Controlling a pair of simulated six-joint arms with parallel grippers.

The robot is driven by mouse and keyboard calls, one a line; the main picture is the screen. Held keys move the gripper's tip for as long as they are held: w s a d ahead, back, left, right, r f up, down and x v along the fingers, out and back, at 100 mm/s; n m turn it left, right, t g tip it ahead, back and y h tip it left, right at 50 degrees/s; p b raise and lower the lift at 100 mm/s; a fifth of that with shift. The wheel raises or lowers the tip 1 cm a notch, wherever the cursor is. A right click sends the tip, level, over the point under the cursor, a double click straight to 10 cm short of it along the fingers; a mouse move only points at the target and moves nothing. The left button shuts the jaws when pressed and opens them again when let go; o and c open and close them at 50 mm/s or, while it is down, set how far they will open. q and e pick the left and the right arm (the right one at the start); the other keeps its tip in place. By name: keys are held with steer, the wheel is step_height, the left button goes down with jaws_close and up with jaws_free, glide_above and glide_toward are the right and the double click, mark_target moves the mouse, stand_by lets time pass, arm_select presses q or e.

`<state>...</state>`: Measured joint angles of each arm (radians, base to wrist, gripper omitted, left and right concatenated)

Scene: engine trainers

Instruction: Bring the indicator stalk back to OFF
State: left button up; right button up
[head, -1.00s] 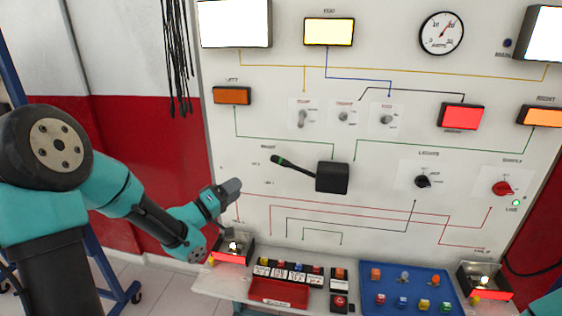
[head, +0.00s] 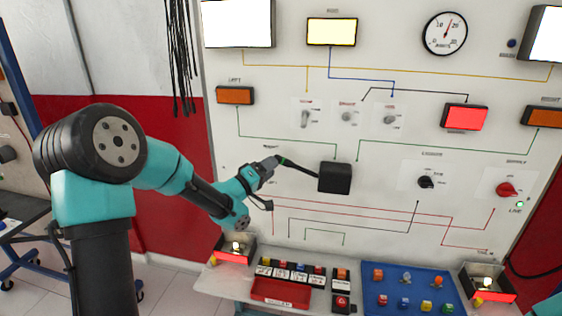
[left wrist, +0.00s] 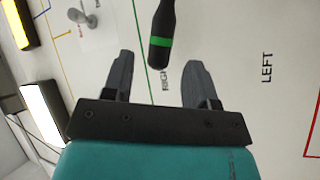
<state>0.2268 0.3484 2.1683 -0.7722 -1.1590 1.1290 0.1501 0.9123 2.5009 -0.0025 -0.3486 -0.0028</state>
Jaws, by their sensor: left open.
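The indicator stalk (head: 300,167) is a black lever with a green band near its tip. It sticks out to the left from a black box (head: 335,177) on the panel and slants up toward the RIGHT label (head: 271,147). My left gripper (head: 276,161) is open at the stalk's tip. In the left wrist view the stalk's green-banded end (left wrist: 161,42) lies between the lines of the two fingers (left wrist: 158,68), near fingertip level; I cannot tell whether they touch. The LEFT label (left wrist: 266,67) shows beside it. My right gripper is out of view.
Toggle switches (head: 347,117) sit above the stalk, and the lights knob (head: 426,182) and red supply knob (head: 505,190) to its right. Below, a shelf holds a red tray (head: 281,291), a blue tray (head: 374,301) and lamp boxes (head: 235,248). The panel around the stalk is flat.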

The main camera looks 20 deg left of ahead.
mark_target(281, 160)
arm_select(q)
steer(key=x, duration=0.5)
steer(key=shift+c, duration=0.5)
jaws_close()
